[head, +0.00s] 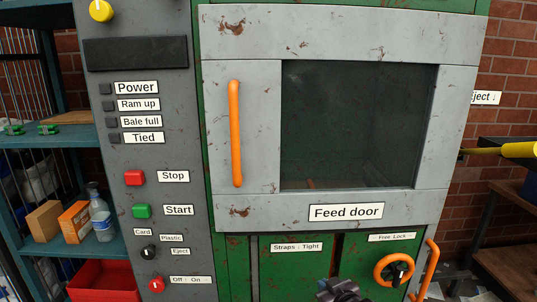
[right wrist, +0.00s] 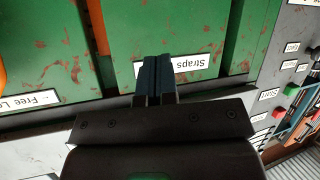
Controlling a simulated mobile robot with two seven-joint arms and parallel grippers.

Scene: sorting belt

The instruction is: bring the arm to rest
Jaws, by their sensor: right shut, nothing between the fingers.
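My right gripper (head: 340,290) shows at the bottom edge of the head view, in front of the green lower panel of the machine and below the "Straps : Tight" label (head: 297,247). In the right wrist view my right gripper (right wrist: 157,65) has its two dark fingers together with nothing between them. The fingers overlap part of the "Straps" label (right wrist: 185,68) in that view. I cannot tell the exact gap between the fingertips and the panel. My left gripper is in neither view.
The feed door (head: 240,205) with its orange handle (head: 235,133) is shut. An orange wheel (head: 394,271) and an orange lever (head: 427,268) are at the lower right. The control panel (head: 160,60) is at the left, beside a shelf (head: 60,137) and a red bin (head: 103,282).

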